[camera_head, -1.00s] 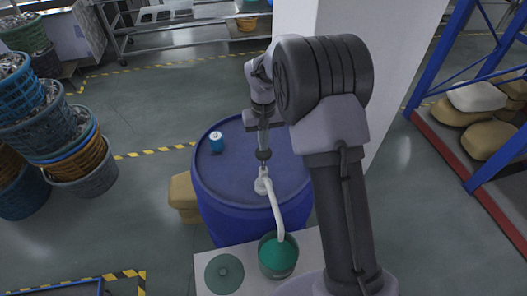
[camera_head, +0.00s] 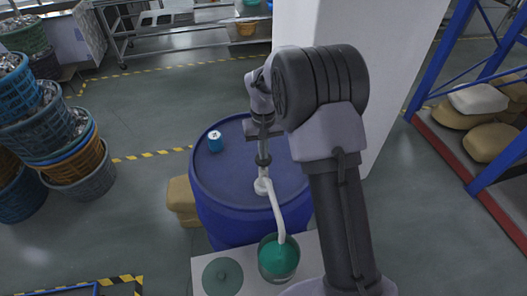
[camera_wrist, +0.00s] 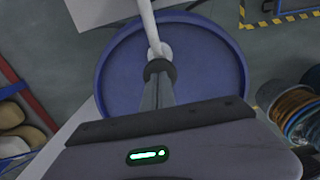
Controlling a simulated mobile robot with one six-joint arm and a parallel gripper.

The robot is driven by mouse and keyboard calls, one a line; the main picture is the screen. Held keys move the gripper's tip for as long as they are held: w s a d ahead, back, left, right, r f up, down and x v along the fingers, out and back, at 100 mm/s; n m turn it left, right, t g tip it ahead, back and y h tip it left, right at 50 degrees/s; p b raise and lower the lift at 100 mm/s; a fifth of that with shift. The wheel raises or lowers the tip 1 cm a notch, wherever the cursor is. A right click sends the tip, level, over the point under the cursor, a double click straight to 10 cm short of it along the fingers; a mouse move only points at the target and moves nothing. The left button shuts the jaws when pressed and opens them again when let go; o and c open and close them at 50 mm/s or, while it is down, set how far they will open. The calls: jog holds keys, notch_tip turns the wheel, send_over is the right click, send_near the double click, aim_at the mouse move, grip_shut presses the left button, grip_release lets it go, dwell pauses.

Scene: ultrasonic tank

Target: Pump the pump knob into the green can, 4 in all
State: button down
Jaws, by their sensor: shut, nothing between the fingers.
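The dark pump knob (camera_head: 263,160) tops the white pump on the blue drum (camera_head: 225,175). In the wrist view the knob (camera_wrist: 159,69) shows at the fingertips. My gripper (camera_head: 263,152) is shut and empty, pointing down with its tips at the top of the knob; they look in contact. The white spout (camera_head: 275,212) curves from the pump down to the green can (camera_head: 264,266), which is open with green liquid inside. Any flow at the spout's end cannot be made out. The gripper partly hides the knob.
A small blue container (camera_head: 215,142) stands on the drum top, left of the pump. A round green lid (camera_head: 222,276) lies beside the can on a pale board (camera_head: 206,252). A white pillar (camera_head: 385,75) stands behind my arm. Stacked baskets (camera_head: 45,125) are at left.

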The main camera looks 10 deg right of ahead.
jog(key=shift+f+b, duration=0.3)
jog(key=shift+f, duration=0.35)
jog(key=shift+r+p, duration=2.45)
jog(key=shift+r, duration=0.9)
notch_tip(320, 180, up, 6)
jog(key=p, duration=0.4)
